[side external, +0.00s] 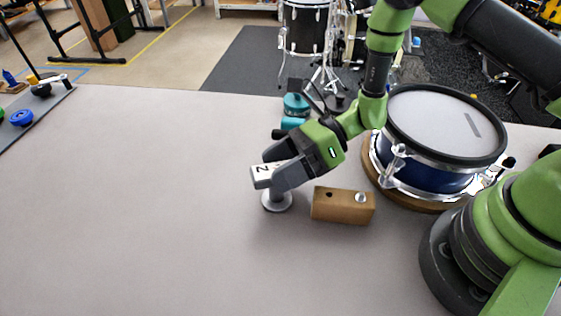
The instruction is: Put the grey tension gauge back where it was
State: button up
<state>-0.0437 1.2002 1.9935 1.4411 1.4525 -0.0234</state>
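The grey tension gauge (263,176) has a pale block-like head with a dark letter N on it and a short post on a round grey foot (277,203). My gripper (279,170) reaches down from the upper right, with one finger on each side of the head, and appears shut on it. The near finger hides part of the head and post. The gauge is roughly upright; whether its foot touches the table or hangs just above it, I cannot tell.
A wooden block (343,206) with a dark hole and a silver knob stands just right of the gauge. A blue snare drum (428,178) sits on a round wooden base behind it. A teal object (295,106) stands behind my gripper. The table (130,210) is clear on the left and front.

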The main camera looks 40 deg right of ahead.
jog(key=shift+r, duration=0.3)
jog(key=v, duration=0.8)
jog(key=s+d+r+n+t+h, duration=0.2)
jog(key=s+r+n+h, duration=0.3)
jog(key=r+n, duration=0.6)
jog(key=s+d+r+n+t+h, duration=0.2)
jog(key=s+d+r+n+h, duration=0.2)
jog(key=s+r+n+h, duration=0.2)
jog(key=shift+s+d+r+n, duration=0.2)
jog(key=shift+s+r+n, duration=1.15)
jog(key=shift+r+n, duration=1.05)
